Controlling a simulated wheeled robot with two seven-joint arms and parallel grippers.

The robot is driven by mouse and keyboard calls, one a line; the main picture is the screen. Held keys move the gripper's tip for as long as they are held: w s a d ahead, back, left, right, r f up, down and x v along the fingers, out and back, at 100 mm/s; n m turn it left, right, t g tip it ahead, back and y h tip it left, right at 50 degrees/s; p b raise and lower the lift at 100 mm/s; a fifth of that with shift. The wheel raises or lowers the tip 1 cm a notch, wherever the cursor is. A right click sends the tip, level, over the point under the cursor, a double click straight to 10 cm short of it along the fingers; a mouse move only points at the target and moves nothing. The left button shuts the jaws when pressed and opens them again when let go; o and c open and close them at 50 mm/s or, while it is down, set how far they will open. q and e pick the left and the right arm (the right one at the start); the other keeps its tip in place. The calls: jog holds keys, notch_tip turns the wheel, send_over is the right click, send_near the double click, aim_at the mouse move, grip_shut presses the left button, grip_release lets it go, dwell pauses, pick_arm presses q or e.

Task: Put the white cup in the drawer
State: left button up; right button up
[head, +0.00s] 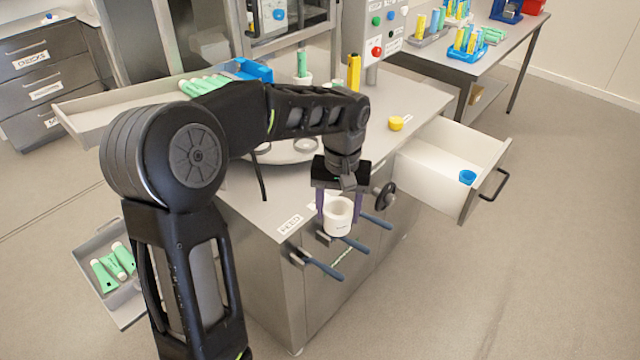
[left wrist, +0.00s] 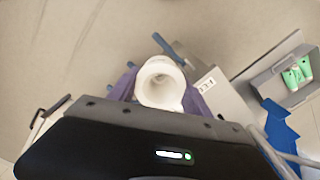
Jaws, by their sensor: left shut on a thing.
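The white cup (head: 338,217) is held upright by my left gripper (head: 338,208), with a purple finger on each side of it. In the head view it hangs in front of the cabinet's front edge, above the blue-handled levers. The cup (left wrist: 160,84) also shows in the left wrist view, its open mouth towards the camera, between the purple fingers. The open drawer (head: 447,165) sticks out of the cabinet to the right of the gripper, apart from the cup. A small blue ring-like piece (head: 467,177) lies in it. My right gripper is not in view.
Levers with blue handles (head: 325,268) and a black handwheel (head: 384,195) stick out from the cabinet front. A yellow cap (head: 396,123) sits on the cabinet top (head: 420,100). A tray with green tubes (head: 112,262) is at the left. The floor right of the drawer is clear.

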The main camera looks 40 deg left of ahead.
pick_arm(q)
jog(key=d+f+m, duration=0.2)
jog(key=d+f, duration=0.4)
jog(key=f, duration=0.3)
jog(key=w+d+f+m, duration=0.1)
jog(key=d+f+m, duration=0.2)
jog(key=d+f, duration=0.3)
notch_tip(320, 180, down, 4)
jog(key=shift+d+f, duration=0.25)
jog(key=shift+d, duration=0.15)
